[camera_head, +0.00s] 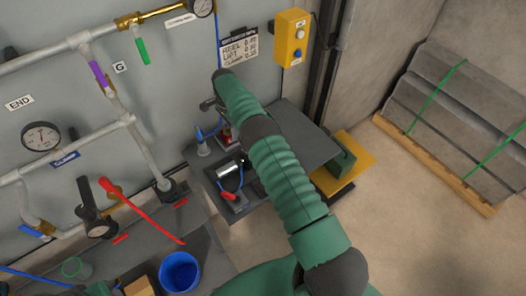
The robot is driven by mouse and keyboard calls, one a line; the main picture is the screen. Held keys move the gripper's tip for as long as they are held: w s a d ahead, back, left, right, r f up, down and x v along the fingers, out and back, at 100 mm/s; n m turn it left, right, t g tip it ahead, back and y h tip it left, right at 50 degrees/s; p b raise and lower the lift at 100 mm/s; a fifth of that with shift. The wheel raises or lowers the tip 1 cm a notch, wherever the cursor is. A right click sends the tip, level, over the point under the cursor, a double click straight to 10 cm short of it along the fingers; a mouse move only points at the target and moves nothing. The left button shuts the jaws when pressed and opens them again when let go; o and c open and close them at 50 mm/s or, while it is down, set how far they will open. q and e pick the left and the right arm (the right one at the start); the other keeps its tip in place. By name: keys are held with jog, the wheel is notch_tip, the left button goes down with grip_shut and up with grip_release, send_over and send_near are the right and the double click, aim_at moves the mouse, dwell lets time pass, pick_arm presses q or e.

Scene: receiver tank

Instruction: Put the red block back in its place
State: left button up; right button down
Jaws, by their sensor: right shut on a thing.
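My right arm, green and ribbed, reaches up from the bottom, and its dark right gripper (212,106) is over the back of a dark bench by the wall. It is small in view and partly hidden by my own arm. A small red block (226,131) shows just below the gripper, beside my forearm; the gripper appears shut on it, but the contact is hard to see. The block's full outline and what lies under it are hidden.
Pipes with gauges (41,137) and a long red lever (140,210) line the wall at left. A blue cup (179,272) stands on the front bench. A red-tipped tool (229,196) lies near my forearm. A yellow button box (292,37) hangs above.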

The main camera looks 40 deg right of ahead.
jog(key=c, duration=0.7)
grip_release()
jog(key=shift+o, duration=0.2)
notch_tip(320, 180, up, 10)
jog(key=p, duration=0.6)
jog(key=shift+r, duration=0.15)
jog(key=shift+s, duration=0.1)
